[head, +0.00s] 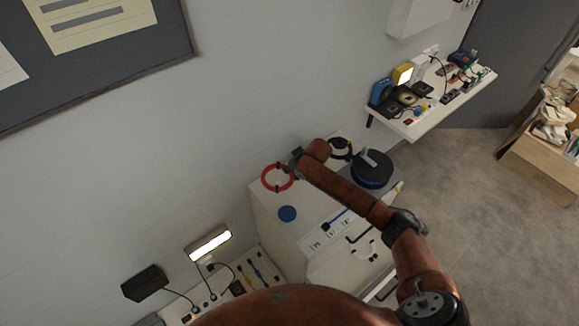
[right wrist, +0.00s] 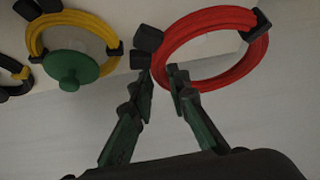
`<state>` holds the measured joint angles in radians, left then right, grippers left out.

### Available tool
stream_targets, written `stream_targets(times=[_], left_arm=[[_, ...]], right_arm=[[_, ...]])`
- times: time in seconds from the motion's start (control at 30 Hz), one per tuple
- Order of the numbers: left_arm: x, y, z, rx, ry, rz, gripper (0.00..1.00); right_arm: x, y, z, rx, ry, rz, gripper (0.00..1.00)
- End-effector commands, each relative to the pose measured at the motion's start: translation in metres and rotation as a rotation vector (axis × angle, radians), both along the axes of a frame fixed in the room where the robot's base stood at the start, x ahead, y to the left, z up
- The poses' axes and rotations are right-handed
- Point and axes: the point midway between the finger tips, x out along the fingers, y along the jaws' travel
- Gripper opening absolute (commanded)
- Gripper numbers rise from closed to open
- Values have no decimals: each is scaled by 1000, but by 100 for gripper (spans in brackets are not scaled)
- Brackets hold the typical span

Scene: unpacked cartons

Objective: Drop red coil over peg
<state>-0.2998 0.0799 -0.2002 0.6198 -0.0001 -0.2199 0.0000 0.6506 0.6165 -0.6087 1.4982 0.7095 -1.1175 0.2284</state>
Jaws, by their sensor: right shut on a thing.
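The red coil (head: 264,180) is a ring with dark clips over the left end of a white cabinet top. It also shows in the right wrist view (right wrist: 258,62). My right gripper (head: 294,164) is at its right edge. In the right wrist view its two fingers (right wrist: 162,78) reach the coil near a dark clip, and it is shut on the coil. A round blue disc (head: 287,213) lies just below the coil in the head view; I cannot tell whether it caps a peg. A green knobbed piece (right wrist: 72,72) sits at a yellow coil (right wrist: 42,30). My left gripper is out of view.
A black coil (head: 341,149) and a large black-and-blue reel (head: 372,168) sit on the cabinet's right part. A wall shelf (head: 432,120) with devices is at upper right. A lit lamp (head: 209,243) stands at lower left. A wall board hangs at upper left.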

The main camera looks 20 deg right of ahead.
Motion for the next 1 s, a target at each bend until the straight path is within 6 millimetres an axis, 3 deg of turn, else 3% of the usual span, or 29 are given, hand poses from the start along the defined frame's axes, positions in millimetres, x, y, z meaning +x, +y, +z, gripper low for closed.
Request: stream_targets(times=[0.17,0.37,1.0], left_arm=[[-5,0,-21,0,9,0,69],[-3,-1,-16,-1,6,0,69],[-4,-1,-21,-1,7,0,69]], right_arm=[[0,-1,-21,-1,0,-1,0],[1,0,-13,0,-2,-1,0],[0,0,-31,-1,0,-1,0]])
